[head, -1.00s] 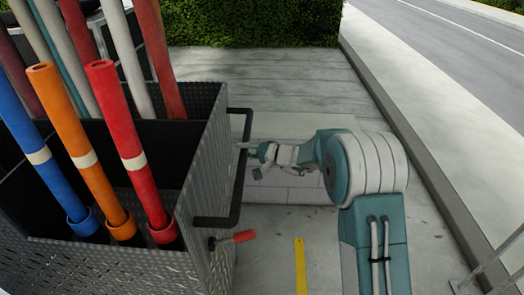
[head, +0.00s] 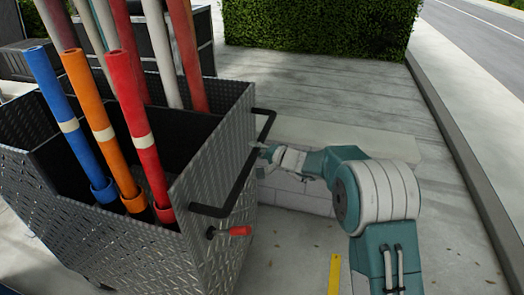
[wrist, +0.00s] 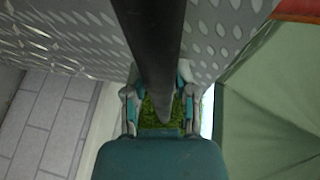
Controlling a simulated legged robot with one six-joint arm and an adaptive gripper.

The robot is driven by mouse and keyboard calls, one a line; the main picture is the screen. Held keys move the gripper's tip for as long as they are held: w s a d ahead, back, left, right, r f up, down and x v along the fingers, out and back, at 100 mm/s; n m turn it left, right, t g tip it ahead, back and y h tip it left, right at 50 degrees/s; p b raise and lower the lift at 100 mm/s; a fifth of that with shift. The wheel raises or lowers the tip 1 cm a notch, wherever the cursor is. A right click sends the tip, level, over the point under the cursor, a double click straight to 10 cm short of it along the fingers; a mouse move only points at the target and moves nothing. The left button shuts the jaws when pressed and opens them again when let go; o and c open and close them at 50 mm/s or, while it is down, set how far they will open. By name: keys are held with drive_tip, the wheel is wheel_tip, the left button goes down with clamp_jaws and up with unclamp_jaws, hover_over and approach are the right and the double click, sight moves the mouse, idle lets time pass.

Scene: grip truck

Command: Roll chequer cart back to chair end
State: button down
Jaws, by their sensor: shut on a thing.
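The chequer cart (head: 200,165) is a grey diamond-plate metal box on the left of the head view, with a black bar handle (head: 238,182) on its right side. My gripper (head: 264,160) is at the upper part of this handle. In the wrist view the black bar (wrist: 155,50) runs down between the two fingers of my gripper (wrist: 160,105), which are shut on it. The cart's plate wall (wrist: 225,30) shows behind the bar. No chair can be made out for certain in these frames.
Blue, orange, red and grey tubes stand in the cart. A red-handled lever (head: 238,231) sticks out below the handle. A low pale block (head: 340,135) lies beyond my arm. A hedge (head: 310,30), a kerb (head: 455,140) and a yellow floor strip (head: 334,272) are around.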

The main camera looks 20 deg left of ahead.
drive_tip(key=shift+s+a+f, duration=0.15)
drive_tip(key=shift+f, duration=0.25)
drive_tip(key=shift+c, duration=2)
unclamp_jaws()
drive_tip(key=shift+a, duration=0.15)
drive_tip(key=shift+a+r, duration=0.1)
drive_tip(key=shift+a, duration=0.1)
drive_tip(key=shift+d+r, duration=0.15)
drive_tip(key=shift+d, duration=0.25)
drive_tip(key=v, duration=1.1)
